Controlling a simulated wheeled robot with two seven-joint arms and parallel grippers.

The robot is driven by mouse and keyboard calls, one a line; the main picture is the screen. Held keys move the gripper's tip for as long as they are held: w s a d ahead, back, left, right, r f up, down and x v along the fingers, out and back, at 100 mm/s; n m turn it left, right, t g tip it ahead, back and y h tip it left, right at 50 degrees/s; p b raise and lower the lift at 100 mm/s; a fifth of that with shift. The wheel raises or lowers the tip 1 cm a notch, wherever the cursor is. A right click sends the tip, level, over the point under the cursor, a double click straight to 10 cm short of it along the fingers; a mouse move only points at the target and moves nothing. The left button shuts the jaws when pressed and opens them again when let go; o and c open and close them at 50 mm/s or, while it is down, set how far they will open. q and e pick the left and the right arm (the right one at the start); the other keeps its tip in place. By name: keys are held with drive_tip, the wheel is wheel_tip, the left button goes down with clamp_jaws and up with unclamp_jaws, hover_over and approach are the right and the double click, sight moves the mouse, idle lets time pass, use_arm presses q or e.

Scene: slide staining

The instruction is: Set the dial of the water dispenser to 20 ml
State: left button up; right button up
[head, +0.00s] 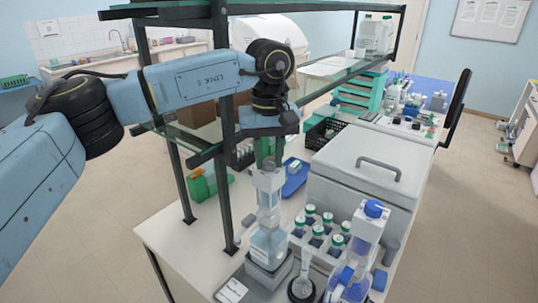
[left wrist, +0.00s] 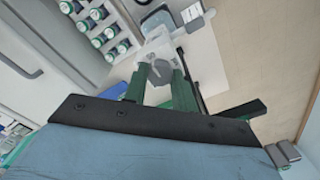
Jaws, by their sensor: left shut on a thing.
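The water dispenser (head: 268,245), a clear bottle with a pale upright head, stands on a grey block near the front of the bench. My left gripper (head: 267,158) points down from above with its green fingers at the top of the dispenser's head. In the left wrist view, the fingers (left wrist: 160,76) are shut on a small grey-white part at the dispenser's top (left wrist: 157,52). I take this part to be the dial, but its markings and setting cannot be read. My right gripper is not in view.
Several green-capped bottles (head: 318,228) stand right of the dispenser. A blue-capped bottle (head: 369,228) is at the front right. A large white lidded box (head: 360,165) is behind them. Dark shelf posts (head: 226,190) rise close to my left arm.

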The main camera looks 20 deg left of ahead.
use_arm(q)
drive_tip(key=n, duration=0.3)
drive_tip(key=shift+b, duration=0.4)
drive_tip(key=n, duration=0.4)
drive_tip(key=shift+b, duration=0.35)
drive_tip(key=n+b, duration=0.1)
drive_tip(key=n, duration=0.5)
drive_tip(key=n+b, duration=0.1)
drive_tip(key=n, duration=0.5)
drive_tip(key=shift+n, duration=0.3)
drive_tip(key=n, duration=0.3)
drive_tip(key=shift+n, duration=0.3)
drive_tip(key=shift+n+b, duration=0.45)
drive_tip(key=shift+n, duration=1.15)
